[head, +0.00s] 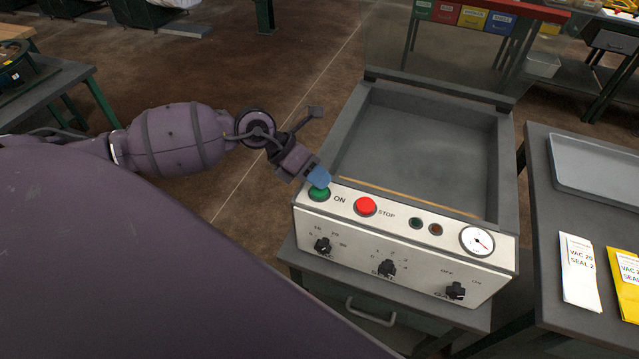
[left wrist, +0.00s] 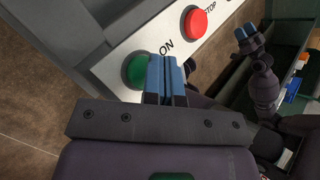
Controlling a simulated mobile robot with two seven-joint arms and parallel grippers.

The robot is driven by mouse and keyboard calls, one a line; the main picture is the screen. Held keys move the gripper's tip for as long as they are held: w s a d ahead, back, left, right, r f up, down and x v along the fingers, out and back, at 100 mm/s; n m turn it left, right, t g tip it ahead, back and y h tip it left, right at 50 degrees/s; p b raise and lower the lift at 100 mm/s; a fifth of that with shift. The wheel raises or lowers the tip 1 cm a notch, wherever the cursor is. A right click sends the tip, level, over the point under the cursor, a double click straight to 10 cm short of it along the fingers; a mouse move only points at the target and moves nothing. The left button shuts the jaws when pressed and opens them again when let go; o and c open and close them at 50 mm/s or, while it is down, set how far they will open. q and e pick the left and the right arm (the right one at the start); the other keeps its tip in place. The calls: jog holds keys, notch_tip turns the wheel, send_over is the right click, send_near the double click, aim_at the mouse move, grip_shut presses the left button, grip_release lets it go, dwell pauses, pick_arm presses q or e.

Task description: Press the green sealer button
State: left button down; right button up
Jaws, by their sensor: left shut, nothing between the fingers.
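The green button (head: 319,194) sits at the left end of the sealer's light control panel, beside the word ON. My left gripper (head: 319,177) is shut and empty, with its blue fingertips just above the green button and overlapping its upper edge in the head view. In the left wrist view the green button (left wrist: 136,71) shows just left of the shut blue fingers (left wrist: 167,74). I cannot tell whether they touch. My right gripper (left wrist: 246,36), also blue-tipped, appears at the upper right of the left wrist view; its opening is unclear.
The red STOP button (head: 365,206) is right of the green one. Knobs and a round gauge (head: 477,241) share the panel. The sealer's grey chamber (head: 420,140) lies behind, under a raised clear lid. A table at right holds a tray (head: 600,168) and white and yellow packets.

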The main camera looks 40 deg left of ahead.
jog(key=shift+s+f, duration=0.15)
jog(key=shift+f, duration=0.05)
pick_arm(q)
jog(key=shift+f, duration=0.15)
jog(key=shift+f, duration=0.35)
pick_arm(e)
jog(key=shift+w+r, duration=0.15)
jog(key=shift+w, duration=0.35)
